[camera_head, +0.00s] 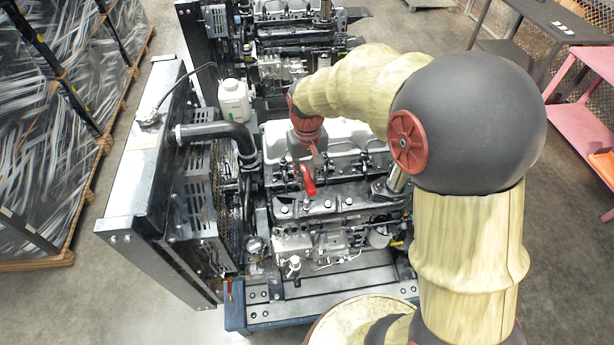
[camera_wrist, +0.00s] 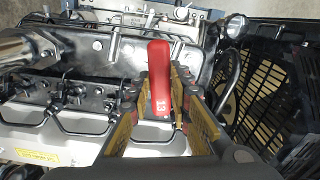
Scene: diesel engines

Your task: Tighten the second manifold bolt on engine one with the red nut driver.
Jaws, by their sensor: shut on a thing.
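The red nut driver (camera_head: 308,182) is held over the near engine (camera_head: 340,205), above its manifold (camera_head: 335,206) with a row of bolts along it. My gripper (camera_head: 315,162) is shut on the driver, with a finger on each side of the handle. In the wrist view my gripper (camera_wrist: 158,96) grips the red nut driver (camera_wrist: 160,70), whose handle is marked 13. The manifold (camera_wrist: 120,60) lies under and beyond it, with a bolt (camera_wrist: 97,45) in sight to the left. The driver's tip is hidden there, and I cannot tell whether it touches a bolt.
A second engine (camera_head: 300,40) stands behind the near one. A radiator (camera_head: 150,165), a black hose (camera_head: 215,130) and a white bottle (camera_head: 234,101) are to the left. A pink cart (camera_head: 585,110) stands at the right. The floor at lower left is clear.

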